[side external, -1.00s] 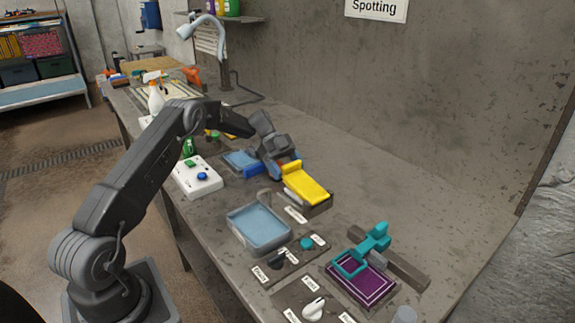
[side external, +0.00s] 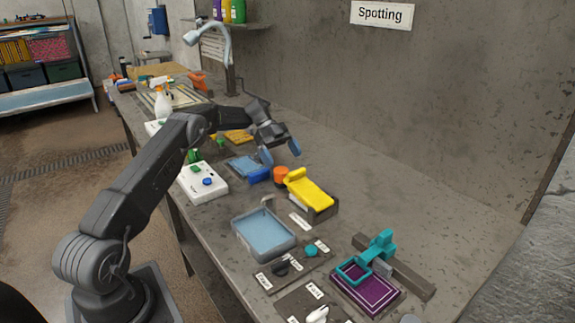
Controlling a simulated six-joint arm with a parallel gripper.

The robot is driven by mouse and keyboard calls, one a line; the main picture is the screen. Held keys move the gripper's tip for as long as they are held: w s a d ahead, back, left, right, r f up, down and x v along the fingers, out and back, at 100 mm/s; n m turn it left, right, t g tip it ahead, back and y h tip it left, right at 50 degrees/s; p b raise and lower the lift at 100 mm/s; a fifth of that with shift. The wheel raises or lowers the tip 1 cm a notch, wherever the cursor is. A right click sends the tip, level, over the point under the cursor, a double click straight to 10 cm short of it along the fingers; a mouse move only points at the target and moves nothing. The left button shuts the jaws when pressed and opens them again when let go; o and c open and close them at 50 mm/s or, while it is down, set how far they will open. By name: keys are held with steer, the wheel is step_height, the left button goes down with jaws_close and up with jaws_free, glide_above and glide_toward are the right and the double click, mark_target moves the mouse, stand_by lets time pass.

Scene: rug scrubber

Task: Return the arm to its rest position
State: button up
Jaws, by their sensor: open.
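My gripper (side external: 279,154) is open and empty. It hangs above the bench, over the area of a blue block (side external: 259,174) and an orange round piece (side external: 280,176). Its two blue-tipped fingers are spread apart. The yellow-topped block (side external: 309,190) stands just to the right of the orange piece, clear of the fingers. My arm reaches from the lower left up over the bench's left edge.
A blue tray (side external: 264,233) sits at the bench's middle. A purple rug piece (side external: 366,287) with a teal frame tool (side external: 379,246) lies at the front right. A white control box (side external: 203,183), spray bottle (side external: 163,103) and lamp (side external: 222,36) stand further left. The right back bench is bare.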

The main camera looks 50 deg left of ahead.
steer(key=shift+a+r, duration=0.35)
steer(key=shift+a, duration=0.05)
steer(key=shift+d+r, duration=0.2)
steer(key=shift+r, duration=0.05)
steer(key=s+d+r+n+y, duration=0.3)
steer(key=s+d+r+n, duration=0.15)
steer(key=d+r, duration=0.35)
steer(key=s+d+r+n+y, duration=0.3)
steer(key=s+d+r+n, duration=0.15)
steer(key=d+r, duration=0.4)
steer(key=s+d+f+n+t+y, duration=0.1)
steer(key=s+d+n, duration=0.3)
steer(key=s, duration=0.7)
steer(key=s+d+f+n+t+y, duration=0.2)
steer(key=s+d+n+t+y, duration=0.1)
steer(key=s, duration=0.9)
steer(key=d+n+t, duration=0.1)
steer(key=d+n, duration=0.1)
steer(key=shift+d+f+t, duration=0.2)
steer(key=shift+d+t, duration=0.1)
steer(key=shift+s, duration=0.1)
steer(key=shift+c, duration=0.2)
